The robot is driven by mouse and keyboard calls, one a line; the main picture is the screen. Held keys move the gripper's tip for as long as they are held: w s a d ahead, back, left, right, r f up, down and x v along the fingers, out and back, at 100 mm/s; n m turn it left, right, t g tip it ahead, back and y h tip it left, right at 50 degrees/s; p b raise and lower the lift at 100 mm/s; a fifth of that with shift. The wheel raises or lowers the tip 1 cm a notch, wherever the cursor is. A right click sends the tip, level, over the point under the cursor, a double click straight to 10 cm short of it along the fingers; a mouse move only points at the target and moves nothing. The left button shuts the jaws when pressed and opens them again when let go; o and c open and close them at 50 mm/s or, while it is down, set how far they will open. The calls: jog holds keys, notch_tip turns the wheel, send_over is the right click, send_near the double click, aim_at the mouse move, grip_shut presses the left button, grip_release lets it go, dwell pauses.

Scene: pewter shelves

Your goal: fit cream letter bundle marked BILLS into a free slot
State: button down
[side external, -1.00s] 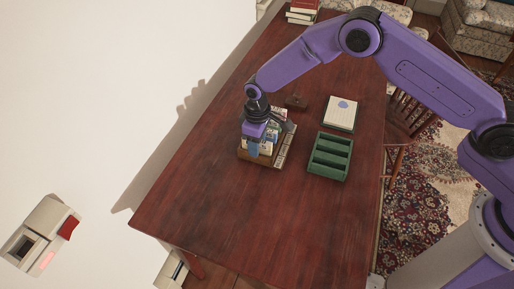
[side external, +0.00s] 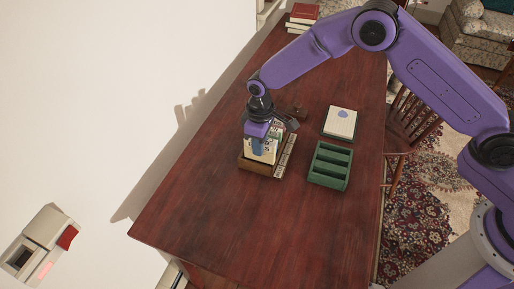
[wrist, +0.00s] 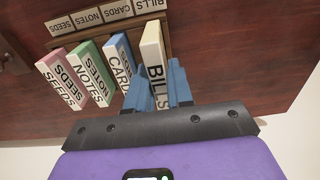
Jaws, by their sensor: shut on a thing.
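The cream letter bundle marked BILLS (wrist: 151,48) is between the two blue fingers of my gripper (wrist: 157,86), which is shut on it. In the side external view my gripper (side external: 258,145) points down over the wooden tray (side external: 259,170), with cream showing around its fingers. Whether the bundle's lower end is still inside the tray I cannot tell. A green rack (side external: 326,183) stands to the right, divided into several slots that look empty.
Pink SEEDS (wrist: 62,78), green NOTES (wrist: 94,72) and blue CARDS (wrist: 121,60) bundles stand left of BILLS. A label strip (wrist: 103,16) runs along the tray. A pad (side external: 341,123) lies behind the green rack. The table front is clear.

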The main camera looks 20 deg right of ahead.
jog(key=s+d+r, duration=0.7)
jog(key=s+r, duration=0.2)
jog(key=s, duration=0.2)
jog(key=s+d, duration=1.4)
send_over(332, 165)
jog(key=s+a, duration=0.2)
notch_tip(332, 165, down, 10)
jog(key=shift+a+f, duration=0.2)
jog(key=shift+f, duration=1.25)
jog(key=shift+f, duration=0.1)
jog(key=c, duration=1)
grip_release()
